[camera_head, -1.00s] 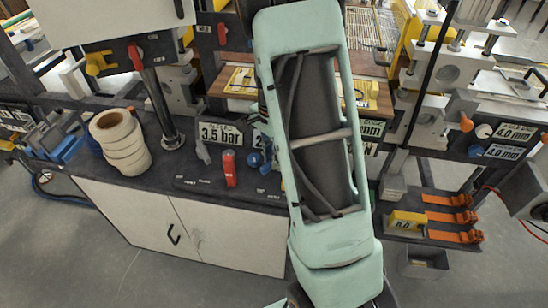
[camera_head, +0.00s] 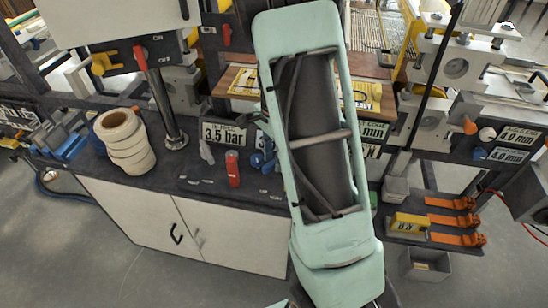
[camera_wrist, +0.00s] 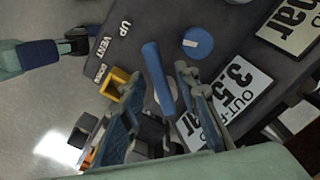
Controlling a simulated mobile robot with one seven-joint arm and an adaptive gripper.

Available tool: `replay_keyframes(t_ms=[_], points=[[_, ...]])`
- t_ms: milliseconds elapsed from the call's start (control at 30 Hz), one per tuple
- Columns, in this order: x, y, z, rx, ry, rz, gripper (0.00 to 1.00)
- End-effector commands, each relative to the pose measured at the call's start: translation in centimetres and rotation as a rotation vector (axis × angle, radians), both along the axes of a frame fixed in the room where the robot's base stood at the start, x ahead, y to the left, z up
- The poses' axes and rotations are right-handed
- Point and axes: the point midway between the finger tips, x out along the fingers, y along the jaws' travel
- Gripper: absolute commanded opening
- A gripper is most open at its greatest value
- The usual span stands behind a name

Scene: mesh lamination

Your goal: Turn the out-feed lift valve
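A blue lever (camera_wrist: 158,78) stands on the dark panel in the wrist view, near the printed words UP, VENT and a third, partly hidden word. My gripper (camera_wrist: 159,78) is open, one finger on each side of this lever; I cannot tell whether either finger touches it. A round blue knob (camera_wrist: 197,42) sits beside the lever. A plate reading OUT-F and 3.5 bar (camera_wrist: 240,88) is to the right, partly covered by a finger. In the head view, blue parts (camera_head: 258,160) show at the left edge of my arm, which hides my gripper.
A red handle (camera_head: 232,168) and a grey one (camera_head: 206,152) stand left of the blue parts. White rolls (camera_head: 125,140) sit on the bench's left. A yellow part (camera_wrist: 115,83) lies close to the left finger. Orange clamps (camera_head: 453,220) are at right.

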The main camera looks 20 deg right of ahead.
Motion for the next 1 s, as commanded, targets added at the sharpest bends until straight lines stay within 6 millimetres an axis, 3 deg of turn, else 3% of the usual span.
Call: replay_keyframes(t_ms=[367, 800, 1000], points=[[0.0, 0.0, 0.9, 0.000, 0.001, 0.004, 0.30], [0.0, 0.0, 9.6, 0.000, -0.003, 0.002, 0.30], [0.0, 0.0, 11.6, 0.000, 0.000, 0.002, 0.30]])
